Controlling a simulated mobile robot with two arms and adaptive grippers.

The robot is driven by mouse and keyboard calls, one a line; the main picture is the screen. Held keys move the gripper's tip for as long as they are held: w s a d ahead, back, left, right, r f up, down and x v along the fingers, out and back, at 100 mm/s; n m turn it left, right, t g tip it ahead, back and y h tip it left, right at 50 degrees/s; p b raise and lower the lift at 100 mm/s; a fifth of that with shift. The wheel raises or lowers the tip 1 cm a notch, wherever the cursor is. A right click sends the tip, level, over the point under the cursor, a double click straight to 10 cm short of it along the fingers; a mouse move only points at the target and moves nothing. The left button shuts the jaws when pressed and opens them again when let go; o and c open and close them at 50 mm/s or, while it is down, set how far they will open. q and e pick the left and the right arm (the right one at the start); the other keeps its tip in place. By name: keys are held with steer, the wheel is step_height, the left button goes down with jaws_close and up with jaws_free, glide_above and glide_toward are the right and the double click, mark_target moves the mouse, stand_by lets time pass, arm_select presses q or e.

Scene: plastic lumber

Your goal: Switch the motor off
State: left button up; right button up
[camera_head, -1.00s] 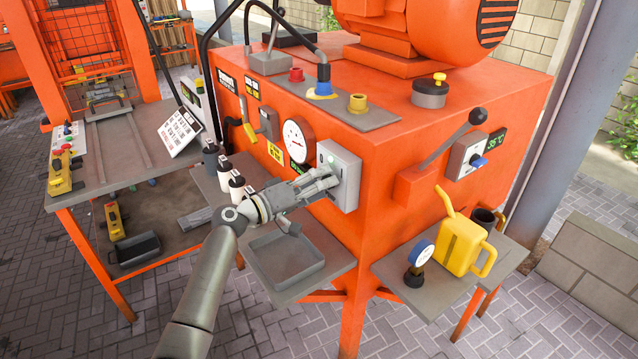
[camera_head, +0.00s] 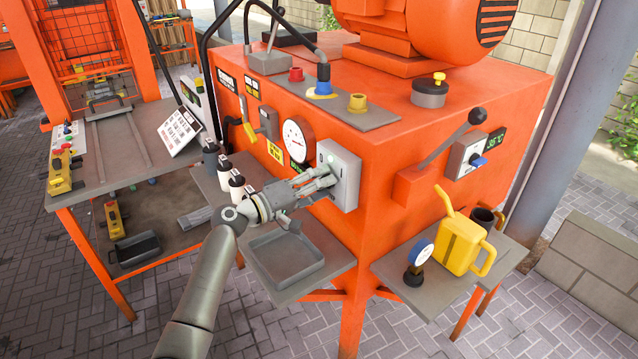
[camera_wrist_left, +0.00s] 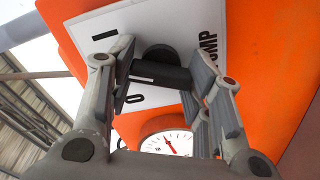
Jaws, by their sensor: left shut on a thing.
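The large orange motor (camera_head: 430,25) sits on top of the orange machine. A grey switch box (camera_head: 350,185) is fixed to the machine's front face. My left gripper (camera_head: 328,180) is at this box. In the left wrist view its fingers (camera_wrist_left: 160,78) are on both sides of a black rotary knob (camera_wrist_left: 160,70), shut on it. The knob stands on a white plate (camera_wrist_left: 85,28) marked "I" and "O", with a partly hidden label ending in "MP". In the head view my fingers hide the knob. My right gripper is not in view.
A round gauge (camera_head: 297,140) is left of the box. Below are a grey tray (camera_head: 285,262) and white bottles (camera_head: 236,188). To the right are a long lever (camera_head: 450,140), another switch (camera_head: 468,157) and a yellow can (camera_head: 462,245) on a side shelf.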

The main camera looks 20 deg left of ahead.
arm_select(q)
steer(key=n, duration=0.2)
steer(key=shift+n+p, duration=0.35)
steer(key=shift+n, duration=0.05)
steer(key=n+p, duration=0.1)
steer(key=n, duration=0.2)
steer(key=shift+n, duration=0.3)
steer(key=n+p, duration=0.2)
steer(key=n, duration=0.2)
steer(key=shift+p, duration=0.35)
steer(key=shift+f+n+p, duration=0.15)
steer(key=shift+n+p, duration=0.15)
steer(key=shift+n, duration=0.6)
steer(key=o, duration=1)
steer(key=v, duration=1.2)
